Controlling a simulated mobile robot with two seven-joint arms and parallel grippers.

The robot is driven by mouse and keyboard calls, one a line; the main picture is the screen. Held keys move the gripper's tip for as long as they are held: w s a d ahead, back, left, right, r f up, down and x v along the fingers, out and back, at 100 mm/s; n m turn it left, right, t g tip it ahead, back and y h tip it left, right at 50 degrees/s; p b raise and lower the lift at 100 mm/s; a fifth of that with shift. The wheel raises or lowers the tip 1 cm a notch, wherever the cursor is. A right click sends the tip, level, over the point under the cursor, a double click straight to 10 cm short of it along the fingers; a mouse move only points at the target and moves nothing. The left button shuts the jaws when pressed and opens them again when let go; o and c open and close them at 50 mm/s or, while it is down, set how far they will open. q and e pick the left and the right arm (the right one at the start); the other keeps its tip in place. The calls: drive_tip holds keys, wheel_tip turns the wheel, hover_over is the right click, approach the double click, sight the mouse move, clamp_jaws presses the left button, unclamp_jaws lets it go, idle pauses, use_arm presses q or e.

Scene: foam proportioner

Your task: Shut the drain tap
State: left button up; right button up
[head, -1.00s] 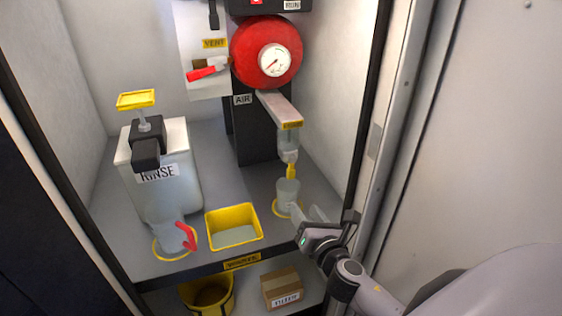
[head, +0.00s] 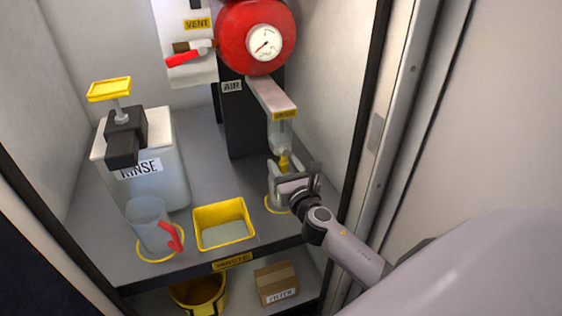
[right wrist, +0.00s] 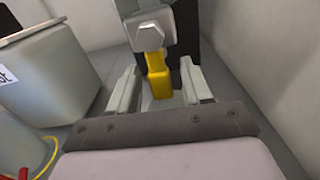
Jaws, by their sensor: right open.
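The drain tap (head: 283,162) is the small yellow piece under the clear sight glass (head: 281,135) at the right of the cabinet. In the right wrist view the yellow tap lever (right wrist: 159,76) hangs down below a grey metal nut (right wrist: 149,37). My right gripper (head: 279,180) is open just below and in front of the tap. In the right wrist view its two fingers (right wrist: 161,88) stand either side of the lever, with gaps; I see no contact. The cup under the tap is mostly hidden by my gripper. My left gripper is not in view.
A yellow tray (head: 224,225) lies left of my gripper, and the white rinse tank (head: 145,165) stands farther left. A clear cup (head: 147,224) with a red handle is at the front left. The cabinet's right wall (head: 335,95) is close to my right arm.

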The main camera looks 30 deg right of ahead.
drive_tip(key=shift+x, duration=1.15)
clamp_jaws()
